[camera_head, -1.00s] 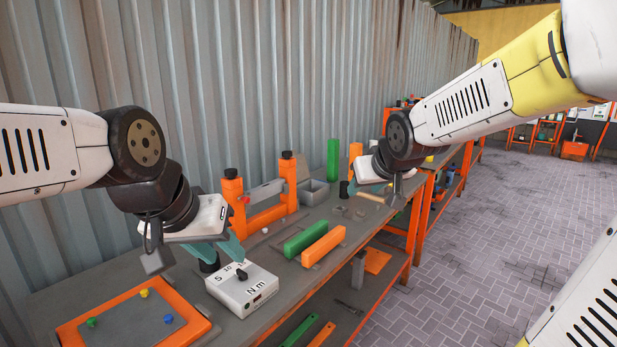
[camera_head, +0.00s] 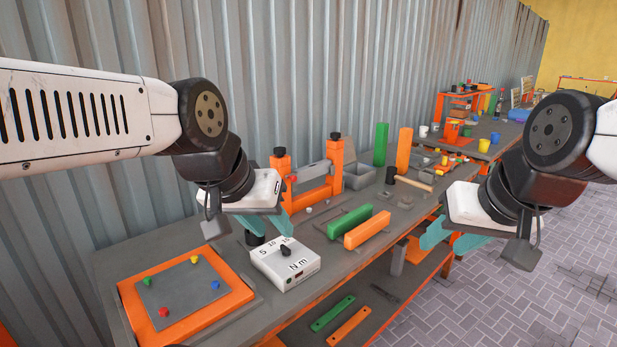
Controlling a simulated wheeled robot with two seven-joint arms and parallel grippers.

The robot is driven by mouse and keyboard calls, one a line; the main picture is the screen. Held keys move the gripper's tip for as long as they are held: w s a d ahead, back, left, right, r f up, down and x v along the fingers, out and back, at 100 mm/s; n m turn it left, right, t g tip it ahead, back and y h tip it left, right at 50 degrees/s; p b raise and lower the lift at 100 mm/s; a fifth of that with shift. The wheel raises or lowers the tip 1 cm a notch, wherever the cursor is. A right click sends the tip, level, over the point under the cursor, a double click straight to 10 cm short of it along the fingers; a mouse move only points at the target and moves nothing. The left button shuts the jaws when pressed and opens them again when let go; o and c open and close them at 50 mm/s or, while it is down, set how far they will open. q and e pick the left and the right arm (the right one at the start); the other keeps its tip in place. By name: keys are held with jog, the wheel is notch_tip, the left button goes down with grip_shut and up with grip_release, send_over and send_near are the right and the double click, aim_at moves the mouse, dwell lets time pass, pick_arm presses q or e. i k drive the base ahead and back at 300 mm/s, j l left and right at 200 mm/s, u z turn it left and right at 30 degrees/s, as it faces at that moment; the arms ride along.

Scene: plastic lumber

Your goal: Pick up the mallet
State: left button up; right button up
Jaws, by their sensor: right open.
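The mallet lies on the grey workbench (camera_head: 345,262) at the centre right, with a black head (camera_head: 391,175) and a light wooden handle (camera_head: 413,183) pointing right. My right gripper (camera_head: 452,240) has teal fingers spread apart and is empty. It hangs by the bench's front edge, in front and to the right of the mallet, clear of it. My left gripper (camera_head: 267,229) is over the bench on the left, well away from the mallet, its teal fingers apart. A dark round piece (camera_head: 255,239) shows beneath it; whether they touch is unclear.
A white dial box (camera_head: 290,268), an orange-framed board (camera_head: 185,295) with coloured pegs, and green (camera_head: 345,220) and orange (camera_head: 367,230) bars lie nearer. Upright green (camera_head: 381,145) and orange (camera_head: 404,150) blocks stand near the mallet.

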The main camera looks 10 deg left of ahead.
aim_at(391, 176)
jog(key=i+l+u, duration=0.1)
jog(key=i+l, duration=0.8)
jog(key=i+l+u, duration=0.15)
jog(key=i+l, duration=0.8)
